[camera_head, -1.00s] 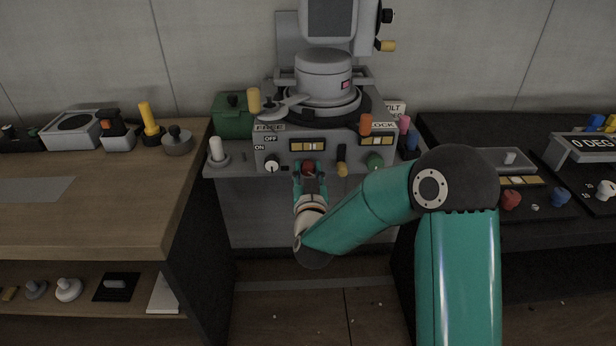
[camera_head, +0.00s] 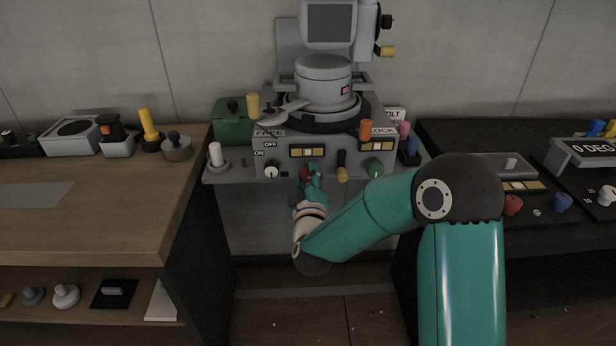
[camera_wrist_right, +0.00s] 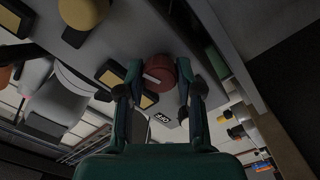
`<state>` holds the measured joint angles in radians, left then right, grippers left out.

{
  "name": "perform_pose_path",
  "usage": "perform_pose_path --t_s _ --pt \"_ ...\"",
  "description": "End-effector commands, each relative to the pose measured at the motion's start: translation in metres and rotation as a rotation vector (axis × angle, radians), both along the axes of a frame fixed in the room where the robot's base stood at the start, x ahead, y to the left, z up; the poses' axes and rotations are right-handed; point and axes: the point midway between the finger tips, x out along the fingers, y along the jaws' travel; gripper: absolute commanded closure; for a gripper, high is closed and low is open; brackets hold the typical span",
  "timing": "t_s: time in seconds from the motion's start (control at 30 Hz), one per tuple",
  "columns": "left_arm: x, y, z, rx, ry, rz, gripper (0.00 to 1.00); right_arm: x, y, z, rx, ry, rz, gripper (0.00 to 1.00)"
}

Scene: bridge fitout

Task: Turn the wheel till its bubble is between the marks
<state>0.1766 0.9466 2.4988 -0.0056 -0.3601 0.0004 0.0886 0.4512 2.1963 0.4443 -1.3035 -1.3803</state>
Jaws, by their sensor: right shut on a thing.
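A red wheel (camera_head: 305,173) sits low on the front panel of the grey machine, under a yellow level vial (camera_head: 307,151). The vial has a pale patch near its middle; its bubble and marks are too small to read surely. My right gripper (camera_head: 309,175) is shut on the red wheel, its fingers tilted. In the right wrist view the red wheel (camera_wrist_right: 158,68) with a pale line lies between the two fingers (camera_wrist_right: 160,88). There the yellow vial is partly hidden by a finger. My left gripper is not in view.
A second yellow vial (camera_head: 377,146) sits at the right of the panel, above a green wheel (camera_head: 374,168). Wooden bench (camera_head: 90,215) stands left.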

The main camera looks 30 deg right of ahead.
Motion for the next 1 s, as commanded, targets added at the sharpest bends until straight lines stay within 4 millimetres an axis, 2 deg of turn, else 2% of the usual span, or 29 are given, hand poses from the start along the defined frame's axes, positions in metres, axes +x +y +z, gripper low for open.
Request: perform_pose_path --t_s 0.4,0.93,0.97,1.0 --pt "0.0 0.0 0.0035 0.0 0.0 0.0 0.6 0.0003 0.0028 -0.0044 -0.182 0.123 0.008 0.99" --pt "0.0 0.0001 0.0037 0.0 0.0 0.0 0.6 0.0006 0.0038 -0.0053 -0.206 0.139 0.011 0.99" --pt "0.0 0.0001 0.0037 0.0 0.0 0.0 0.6 0.0006 0.0038 -0.0053 -0.206 0.139 0.011 0.63" --pt "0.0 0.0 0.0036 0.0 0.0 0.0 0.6 0.0006 0.0038 -0.0053 -0.206 0.139 0.011 0.56"
